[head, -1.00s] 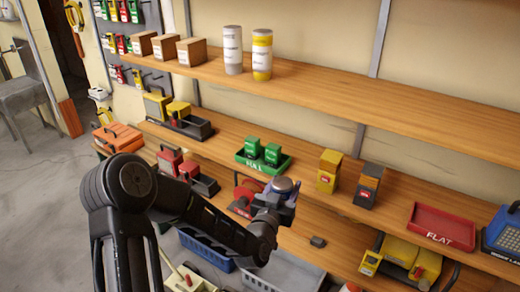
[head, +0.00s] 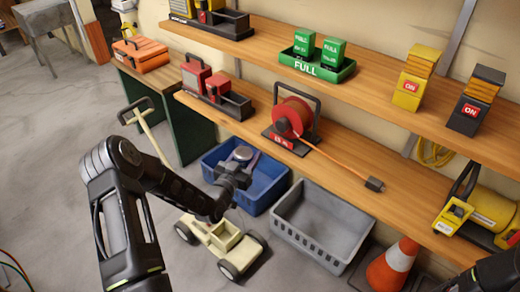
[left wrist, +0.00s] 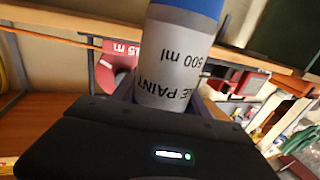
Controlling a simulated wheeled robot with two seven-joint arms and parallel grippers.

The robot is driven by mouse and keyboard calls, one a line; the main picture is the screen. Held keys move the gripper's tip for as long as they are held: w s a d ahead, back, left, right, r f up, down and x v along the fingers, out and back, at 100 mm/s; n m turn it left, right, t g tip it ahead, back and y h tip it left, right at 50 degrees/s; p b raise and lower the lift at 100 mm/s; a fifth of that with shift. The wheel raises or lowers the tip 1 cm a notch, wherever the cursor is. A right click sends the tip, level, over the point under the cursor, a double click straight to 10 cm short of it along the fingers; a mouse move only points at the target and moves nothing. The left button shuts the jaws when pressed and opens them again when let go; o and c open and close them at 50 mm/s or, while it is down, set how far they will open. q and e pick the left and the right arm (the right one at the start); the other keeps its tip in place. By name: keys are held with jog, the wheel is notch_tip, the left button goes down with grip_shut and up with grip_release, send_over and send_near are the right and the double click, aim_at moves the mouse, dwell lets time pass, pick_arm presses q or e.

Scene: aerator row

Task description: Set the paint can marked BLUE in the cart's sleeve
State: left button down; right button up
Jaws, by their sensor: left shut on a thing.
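My left gripper (head: 236,172) is shut on a paint can. The can (left wrist: 178,55) has a pale grey body and a blue end. Its label shows upside down in the left wrist view, with "E PAINT" and "500 ml" readable and the rest of the first word hidden. In the head view only the can's round end (head: 243,154) shows well, above the gripper. The cream wheeled cart (head: 205,233) stands on the floor below the gripper, with a square open sleeve (head: 224,237) on its deck. The can is above the cart and apart from it. My right gripper is not seen.
A blue crate (head: 265,196) and a grey crate (head: 322,232) stand behind and right of the cart. The cart's handle (head: 140,115) rises at the left. A traffic cone (head: 395,262) is at the right. Shelves hold a red cable reel (head: 293,117). Floor at left is open.

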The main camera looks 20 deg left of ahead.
pick_arm(q)
jog(key=s+a+f+b, duration=0.1)
jog(key=a+f+b, duration=0.3)
jog(key=f, duration=0.5)
jog(key=s+a+f+b, duration=0.1)
jog(key=a+f+b, duration=0.1)
jog(key=f+b, duration=0.65)
jog(key=h+b, duration=0.1)
jog(key=b, duration=0.4)
send_over(228, 223)
jog(key=s+d, duration=0.1)
notch_tip(228, 223, down, 13)
jog(key=shift+s+m, duration=0.25)
jog(key=shift+m, duration=0.15)
jog(key=shift+f, duration=0.1)
jog(key=shift+f+b, duration=2.25)
jog(key=shift+f, duration=2.95)
jog(key=shift+f, duration=0.1)
